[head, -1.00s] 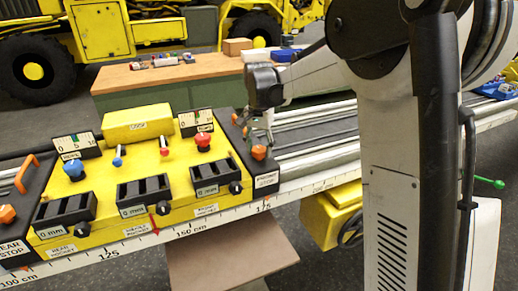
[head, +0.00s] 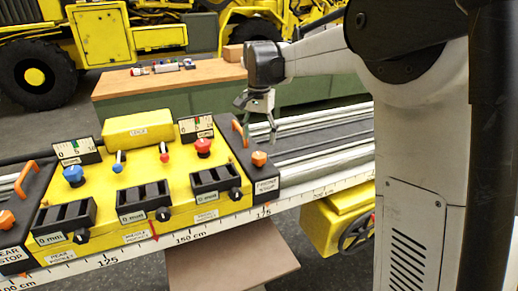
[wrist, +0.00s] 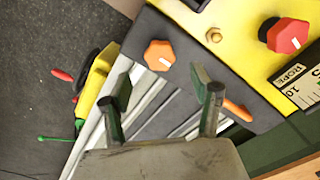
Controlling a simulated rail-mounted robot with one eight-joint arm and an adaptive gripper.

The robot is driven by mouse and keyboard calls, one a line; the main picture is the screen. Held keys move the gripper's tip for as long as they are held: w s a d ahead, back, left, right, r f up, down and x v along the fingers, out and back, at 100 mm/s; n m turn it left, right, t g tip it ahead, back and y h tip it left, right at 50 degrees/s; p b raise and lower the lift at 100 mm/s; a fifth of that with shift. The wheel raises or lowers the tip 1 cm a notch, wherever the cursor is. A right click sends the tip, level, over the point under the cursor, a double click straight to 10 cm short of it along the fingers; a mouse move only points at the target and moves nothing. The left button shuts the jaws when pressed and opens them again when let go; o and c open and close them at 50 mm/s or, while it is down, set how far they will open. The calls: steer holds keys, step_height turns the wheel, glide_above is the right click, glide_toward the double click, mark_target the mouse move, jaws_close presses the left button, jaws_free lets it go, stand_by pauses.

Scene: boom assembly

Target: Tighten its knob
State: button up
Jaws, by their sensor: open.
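The front stop (head: 240,152) is a dark block at the right end of the yellow console, with an orange handle (head: 239,131) and an orange hexagonal knob (head: 259,158). In the wrist view the knob (wrist: 159,54) has a white mark on its face and sits beyond the fingertips, roughly between them. My gripper (head: 260,132) points down, open and empty, above the front stop. In the wrist view its two fingers (wrist: 160,90) are spread wide and apart from the knob. The handle also shows in the wrist view (wrist: 237,110), just right of the right finger.
The yellow console (head: 140,185) carries a blue knob (head: 73,174), a red knob (head: 203,147), levers and dark slotted blocks. A rear stop (head: 15,232) with another orange knob is at the left. Metal rails (head: 325,140) run right. A workbench (head: 150,85) stands behind.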

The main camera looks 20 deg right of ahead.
mark_target(259, 156)
steer(key=shift+r, duration=2.45)
steer(key=s+r+n+t, duration=0.2)
steer(key=s, duration=0.7)
steer(key=s+f+n+t, duration=0.2)
steer(key=s+f, duration=0.2)
steer(key=s, duration=0.8)
steer(key=s+f+n+t, duration=0.3)
steer(key=s+f, duration=0.2)
steer(key=s, duration=0.6)
steer(key=shift+s+n, duration=0.3)
steer(key=shift+s, duration=0.1)
